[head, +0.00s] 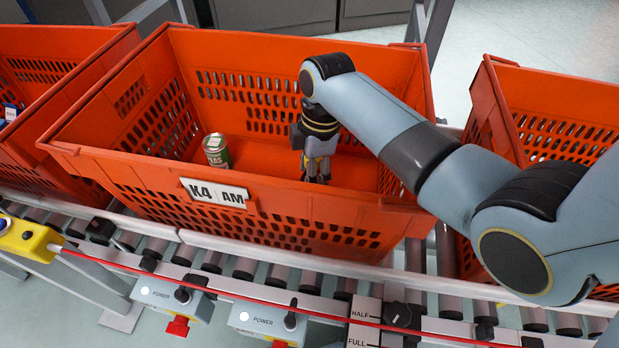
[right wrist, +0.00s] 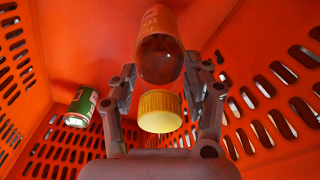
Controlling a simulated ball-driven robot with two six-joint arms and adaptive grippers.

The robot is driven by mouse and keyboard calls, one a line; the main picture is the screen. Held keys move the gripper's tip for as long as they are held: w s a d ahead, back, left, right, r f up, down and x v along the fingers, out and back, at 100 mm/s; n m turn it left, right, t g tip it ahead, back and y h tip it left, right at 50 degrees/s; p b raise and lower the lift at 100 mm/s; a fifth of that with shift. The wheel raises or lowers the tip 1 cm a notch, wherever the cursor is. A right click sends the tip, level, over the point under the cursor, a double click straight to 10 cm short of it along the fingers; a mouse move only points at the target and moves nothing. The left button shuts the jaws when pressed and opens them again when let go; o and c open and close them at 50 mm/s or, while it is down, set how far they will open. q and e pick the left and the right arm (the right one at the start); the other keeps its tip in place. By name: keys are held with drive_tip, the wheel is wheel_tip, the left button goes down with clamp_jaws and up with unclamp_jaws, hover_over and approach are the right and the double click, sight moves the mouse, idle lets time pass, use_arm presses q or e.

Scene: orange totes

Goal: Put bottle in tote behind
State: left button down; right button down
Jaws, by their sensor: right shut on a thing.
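A bottle with a yellow cap (right wrist: 160,111) and a dark body (right wrist: 160,60) is between the fingers of my right gripper (right wrist: 162,88) in the right wrist view, cap towards the camera. The right gripper is shut on it. In the head view my right gripper (head: 318,172) points down inside the middle orange tote (head: 300,212), right of its centre. The bottle is hard to make out there behind the fingers. My left gripper is not in view.
A green and red can (head: 217,152) stands in the same tote, to the left; it also shows in the right wrist view (right wrist: 81,107). Orange totes stand at left (head: 60,60) and right (head: 560,95). A roller conveyor (head: 270,275) with power boxes (head: 265,320) runs in front.

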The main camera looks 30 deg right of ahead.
drive_tip(key=shift+f, duration=0.45)
drive_tip(key=c, duration=0.6)
unclamp_jaws()
drive_tip(key=shift+f, duration=0.15)
drive_tip(key=shift+o, duration=0.2)
drive_tip(key=r+p, duration=0.1)
drive_tip(key=r, duration=0.3)
drive_tip(key=d+r+p, duration=0.1)
drive_tip(key=r, duration=0.3)
drive_tip(key=r+p, duration=0.1)
drive_tip(key=r, duration=0.3)
drive_tip(key=shift+s+d+r+p, duration=0.1)
drive_tip(key=shift+s+d+p, duration=0.1)
drive_tip(key=shift+p, duration=0.2)
